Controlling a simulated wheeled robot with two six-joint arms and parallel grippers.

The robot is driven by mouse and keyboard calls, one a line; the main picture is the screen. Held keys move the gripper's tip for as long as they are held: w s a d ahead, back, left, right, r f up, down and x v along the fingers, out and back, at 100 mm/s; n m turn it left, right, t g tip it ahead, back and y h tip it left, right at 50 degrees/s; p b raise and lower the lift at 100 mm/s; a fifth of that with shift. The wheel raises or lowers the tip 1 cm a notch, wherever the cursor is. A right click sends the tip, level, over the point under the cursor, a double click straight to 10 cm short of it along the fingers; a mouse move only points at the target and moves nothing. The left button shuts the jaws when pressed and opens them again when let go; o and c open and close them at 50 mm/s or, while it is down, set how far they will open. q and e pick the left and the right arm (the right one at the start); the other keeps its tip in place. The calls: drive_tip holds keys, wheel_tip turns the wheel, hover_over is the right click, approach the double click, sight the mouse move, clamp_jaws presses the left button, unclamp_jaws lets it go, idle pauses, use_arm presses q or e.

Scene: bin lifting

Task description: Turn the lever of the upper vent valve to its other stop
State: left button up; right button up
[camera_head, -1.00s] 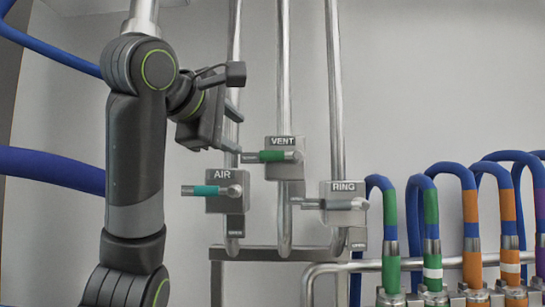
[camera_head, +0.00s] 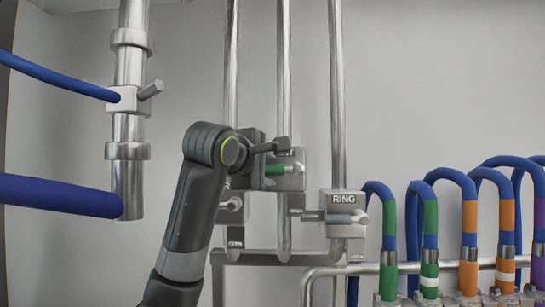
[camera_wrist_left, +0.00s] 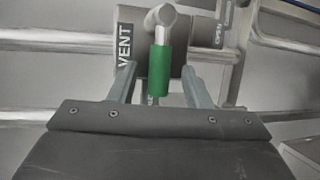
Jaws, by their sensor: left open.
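The vent valve (camera_head: 291,184) is a grey block on the middle pipe, its VENT label readable in the left wrist view (camera_wrist_left: 125,45). Its lever has a green sleeve (camera_head: 276,170) and points left, level, in the head view. In the left wrist view the green sleeve (camera_wrist_left: 159,72) lies between the two fingers of my left gripper (camera_wrist_left: 158,82). The gripper is open, with a gap on each side of the sleeve. In the head view my left gripper (camera_head: 266,160) covers the label and part of the lever. My right gripper is out of view.
The RING valve (camera_head: 343,205) sits lower right, its lever pointing left. The AIR valve (camera_head: 231,207) is mostly hidden behind my left arm. Blue hoses (camera_head: 430,196) with coloured bands stand at right. A thick steel pipe (camera_head: 129,150) with blue hoses stands at left.

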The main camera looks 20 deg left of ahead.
sight(270, 169)
use_arm(q)
drive_tip(key=shift+p+x, duration=0.55)
drive_tip(key=shift+x, duration=1)
clamp_jaws()
